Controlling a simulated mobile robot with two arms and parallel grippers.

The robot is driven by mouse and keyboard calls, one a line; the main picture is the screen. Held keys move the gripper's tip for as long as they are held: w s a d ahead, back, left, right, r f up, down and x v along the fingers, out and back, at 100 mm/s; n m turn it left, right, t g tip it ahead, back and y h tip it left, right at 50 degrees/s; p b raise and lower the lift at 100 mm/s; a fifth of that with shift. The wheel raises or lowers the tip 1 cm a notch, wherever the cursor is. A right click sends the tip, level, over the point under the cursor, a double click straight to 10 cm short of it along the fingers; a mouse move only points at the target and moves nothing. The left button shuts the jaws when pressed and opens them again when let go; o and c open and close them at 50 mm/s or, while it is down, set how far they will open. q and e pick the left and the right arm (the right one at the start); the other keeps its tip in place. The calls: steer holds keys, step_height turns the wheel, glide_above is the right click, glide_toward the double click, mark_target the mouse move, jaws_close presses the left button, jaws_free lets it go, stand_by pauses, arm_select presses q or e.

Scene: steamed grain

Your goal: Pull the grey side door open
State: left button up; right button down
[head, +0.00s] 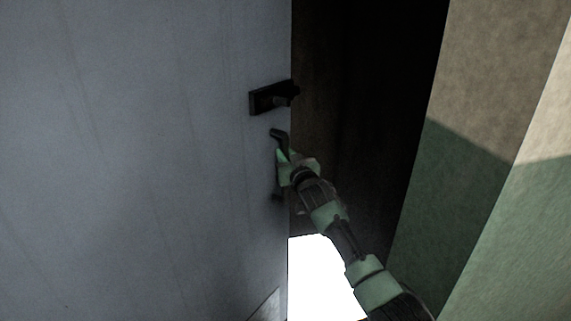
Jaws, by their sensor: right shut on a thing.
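The grey side door (150,160) fills the left half of the head view. Its free edge stands apart from the frame, with a dark gap to the right of it. A dark handle (279,134) is on the door near that edge, partly hidden by my gripper. My right gripper (282,157) is at this handle and shut on it, with its arm coming up from the lower right. My left gripper is not in view.
A dark latch block (266,98) sits on the door above the handle. Right of the dark opening (365,110) is a wall, beige above and green below (455,200). A bright white patch (320,280) shows low in the opening.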

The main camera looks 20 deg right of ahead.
steer(key=shift+w+a+f, duration=0.1)
steer(key=shift+w+a, duration=0.2)
steer(key=shift+w, duration=0.35)
steer(key=c, duration=1.3)
jaws_free()
steer(key=shift+s, duration=0.1)
steer(key=s+b, duration=0.1)
steer(key=s, duration=0.6)
steer(key=shift+s+d, duration=0.15)
steer(key=shift+s, duration=0.2)
